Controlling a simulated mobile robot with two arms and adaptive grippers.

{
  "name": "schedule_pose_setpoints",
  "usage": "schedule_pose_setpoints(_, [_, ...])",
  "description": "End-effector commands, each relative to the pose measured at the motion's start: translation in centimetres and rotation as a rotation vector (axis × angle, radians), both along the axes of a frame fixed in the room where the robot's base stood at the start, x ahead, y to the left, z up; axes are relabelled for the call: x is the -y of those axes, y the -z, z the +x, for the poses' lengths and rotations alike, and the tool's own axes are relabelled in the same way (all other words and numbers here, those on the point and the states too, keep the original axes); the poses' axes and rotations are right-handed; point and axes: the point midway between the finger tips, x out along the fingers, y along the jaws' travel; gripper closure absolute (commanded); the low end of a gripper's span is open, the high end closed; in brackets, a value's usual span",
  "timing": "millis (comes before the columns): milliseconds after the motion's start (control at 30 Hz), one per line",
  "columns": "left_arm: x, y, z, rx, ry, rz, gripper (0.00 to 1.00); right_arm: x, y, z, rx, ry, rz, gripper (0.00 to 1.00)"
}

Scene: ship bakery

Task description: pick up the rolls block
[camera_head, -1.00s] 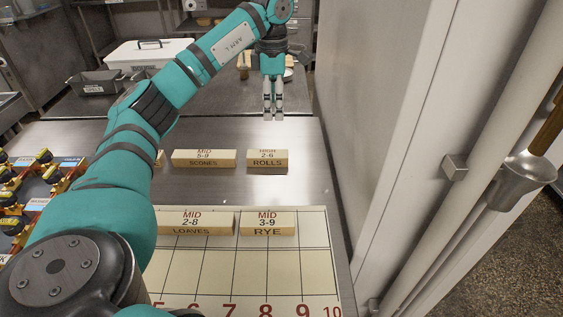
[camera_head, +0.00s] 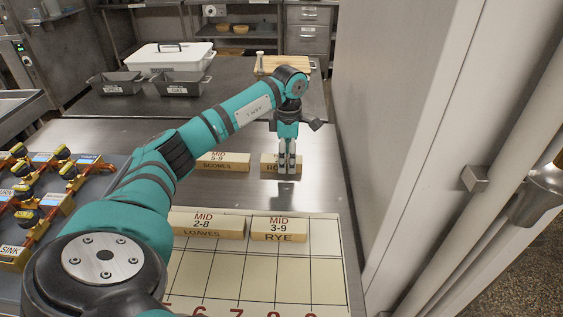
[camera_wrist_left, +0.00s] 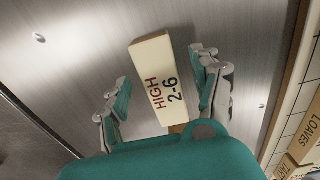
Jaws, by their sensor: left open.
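The rolls block (camera_head: 269,164) is a small cream wooden block on the steel counter, partly hidden behind my left gripper (camera_head: 287,168) in the head view. In the left wrist view the block (camera_wrist_left: 153,68) shows its top, marked HIGH 2-6. My left gripper (camera_wrist_left: 165,88) is open there, with one finger on each side of the block's near part and gaps to both. Whether the fingertips have come down to the block's height is hard to tell. My right gripper is not in view.
The scones block (camera_head: 223,162) lies to the left. The loaves block (camera_head: 206,226) and rye block (camera_head: 279,229) sit on the numbered grid board (camera_head: 300,275) in front. A pale wall panel (camera_head: 400,120) stands to the right. Dark tins (camera_head: 181,84) are at the back.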

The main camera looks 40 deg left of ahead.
Motion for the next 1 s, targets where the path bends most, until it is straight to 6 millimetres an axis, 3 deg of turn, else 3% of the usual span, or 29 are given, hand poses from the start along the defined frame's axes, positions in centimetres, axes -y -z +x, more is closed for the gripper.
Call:
schedule_pose_setpoints(133, [0.09, 1.46, -0.03, -0.001, 0.001, -0.001, 0.35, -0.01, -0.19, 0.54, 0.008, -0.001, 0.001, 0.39])
schedule_pose_setpoints(367, [0.07, 1.63, 0.02, 0.001, 0.001, 0.0, 0.35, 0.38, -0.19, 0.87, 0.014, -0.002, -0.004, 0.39])
schedule_pose_setpoints(833, [0.06, 1.59, 0.01, 0.001, 0.001, 0.0, 0.93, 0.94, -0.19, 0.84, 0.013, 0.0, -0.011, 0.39])
schedule_pose_setpoints(1000, [0.05, 1.56, 0.01, 0.001, 0.0, 0.0, 0.96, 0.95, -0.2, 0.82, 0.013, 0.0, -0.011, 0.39])
